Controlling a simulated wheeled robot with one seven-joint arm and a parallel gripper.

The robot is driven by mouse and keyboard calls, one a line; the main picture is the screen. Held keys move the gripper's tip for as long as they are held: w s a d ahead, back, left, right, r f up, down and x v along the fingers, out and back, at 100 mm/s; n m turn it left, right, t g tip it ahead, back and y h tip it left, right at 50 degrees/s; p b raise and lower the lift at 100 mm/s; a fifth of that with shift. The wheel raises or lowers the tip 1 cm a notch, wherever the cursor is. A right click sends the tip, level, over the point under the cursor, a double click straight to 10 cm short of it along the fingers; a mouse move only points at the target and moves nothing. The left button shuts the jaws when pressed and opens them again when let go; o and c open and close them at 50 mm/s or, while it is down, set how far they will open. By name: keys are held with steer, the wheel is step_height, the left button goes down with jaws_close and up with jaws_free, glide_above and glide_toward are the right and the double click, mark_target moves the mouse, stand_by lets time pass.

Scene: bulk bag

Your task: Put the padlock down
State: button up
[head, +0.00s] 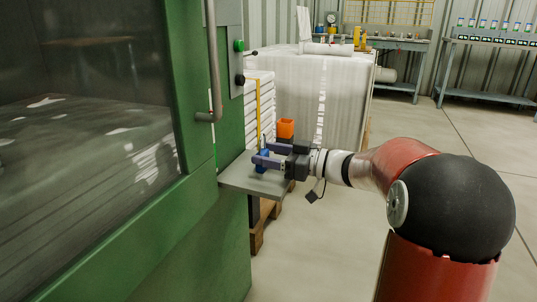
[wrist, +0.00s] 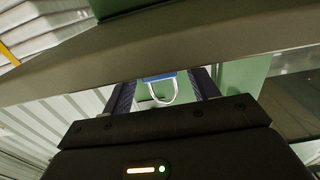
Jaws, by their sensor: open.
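The padlock (wrist: 160,75) has a blue body and a pale U-shaped shackle. In the wrist view it shows between the two dark fingers of my gripper (wrist: 166,86), with part of its body hidden behind a grey edge. In the head view the blue padlock (head: 262,161) is at the small grey shelf (head: 256,184) on the green machine, partly hidden by the fingers. My gripper (head: 267,154) is open around the padlock, just above the shelf. I cannot tell whether a finger touches it.
The green machine (head: 232,245) with its window and handle fills the left. An orange object (head: 286,127) stands just beyond the shelf. A wrapped white load (head: 340,90) is behind. Workbenches (head: 490,40) line the back wall. The floor to the right is clear.

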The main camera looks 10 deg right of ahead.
steer(key=v, duration=1.1)
steer(key=shift+s+d, duration=0.2)
steer(key=shift+d, duration=0.1)
stand_by(0.8)
